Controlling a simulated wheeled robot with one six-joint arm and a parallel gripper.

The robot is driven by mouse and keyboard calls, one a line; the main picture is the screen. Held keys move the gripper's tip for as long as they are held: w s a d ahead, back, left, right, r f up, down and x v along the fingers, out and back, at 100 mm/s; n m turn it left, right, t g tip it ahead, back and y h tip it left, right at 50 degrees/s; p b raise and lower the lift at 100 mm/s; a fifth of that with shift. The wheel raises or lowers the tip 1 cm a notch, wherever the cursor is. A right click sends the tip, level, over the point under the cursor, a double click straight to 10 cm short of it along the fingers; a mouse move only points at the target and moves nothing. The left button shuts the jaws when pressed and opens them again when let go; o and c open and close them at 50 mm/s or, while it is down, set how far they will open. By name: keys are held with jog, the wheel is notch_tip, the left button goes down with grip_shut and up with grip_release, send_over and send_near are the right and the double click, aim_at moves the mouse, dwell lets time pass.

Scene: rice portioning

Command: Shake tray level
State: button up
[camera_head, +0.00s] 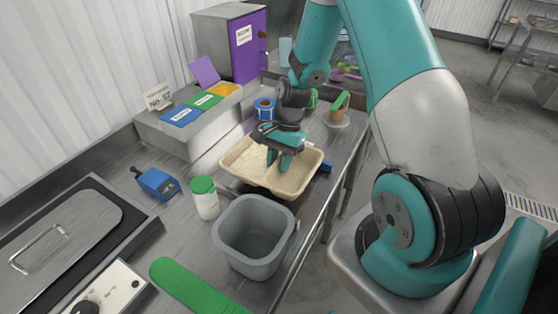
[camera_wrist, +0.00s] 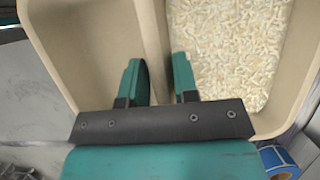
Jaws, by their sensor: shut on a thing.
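The beige tray (camera_head: 299,184) is at the middle of the steel counter, and in the wrist view its bare compartment (camera_wrist: 85,50) is on the left. Pale rice grains (camera_head: 245,160) lie in the other compartment, spread over its floor in the wrist view (camera_wrist: 225,50). My gripper (camera_head: 278,163) reaches down over the tray's middle. In the wrist view its fingers (camera_wrist: 157,78) straddle the divider between the compartments, shut on it. The fingertips and the tray's underside are hidden, so I cannot tell whether the tray touches the counter.
A grey bin (camera_head: 252,238) and a green-lidded white bottle (camera_head: 205,199) stand close in front of the tray. A blue device (camera_head: 157,184) is at left, and a blue roll (camera_head: 264,108) is behind. The counter's edge runs close on the right.

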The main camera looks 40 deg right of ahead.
jog(key=shift+f+b, duration=0.3)
jog(key=shift+f, duration=0.45)
jog(key=shift+f+b, duration=0.3)
jog(key=shift+f, duration=0.4)
jog(key=shift+f, duration=0.1)
jog(key=shift+f, duration=0.2)
jog(key=o, duration=1)
jog(key=b+v, duration=0.1)
jog(key=v, duration=1.6)
jog(key=shift+r, duration=0.2)
